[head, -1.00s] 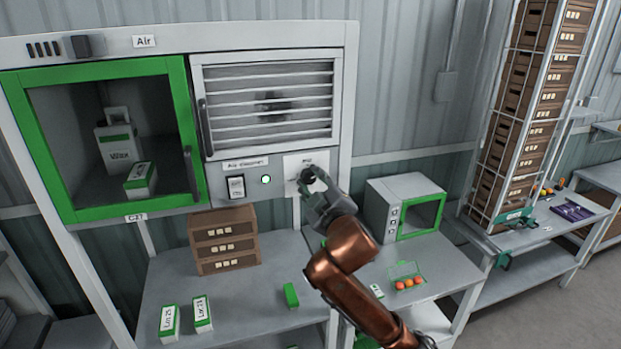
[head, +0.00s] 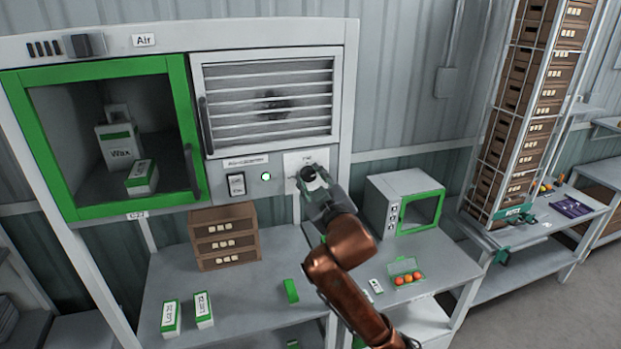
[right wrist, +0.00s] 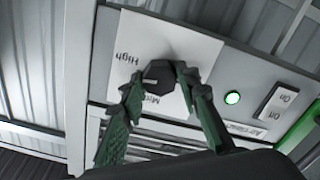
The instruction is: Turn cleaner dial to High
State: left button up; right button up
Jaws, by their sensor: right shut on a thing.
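The air cleaner (head: 268,100) is a pale cabinet with a slatted grille and a lit green lamp (head: 266,176) below it. Its dark dial (right wrist: 158,74) sits on a white plate (right wrist: 185,47) in the right wrist view. The word "High" and part of another label show on the plate; the rest is covered. My right gripper (right wrist: 157,85) is shut on the dial, a finger on each side. In the head view my right gripper (head: 312,178) reaches the panel and hides most of the dial. The dial's pointer cannot be made out. My left gripper is not in view.
A rocker switch (head: 236,185) is left of the lamp. A green-framed cabinet (head: 185,130) stands further left. Brown drawers (head: 224,236), cartons and a small green-doored oven (head: 405,205) stand on the benches below. A crate rack (head: 520,120) is at right.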

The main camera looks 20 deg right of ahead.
jog(key=o, duration=1.2)
jog(key=shift+c, duration=0.2)
jog(key=s, duration=1.2)
jog(key=shift+d, duration=0.2)
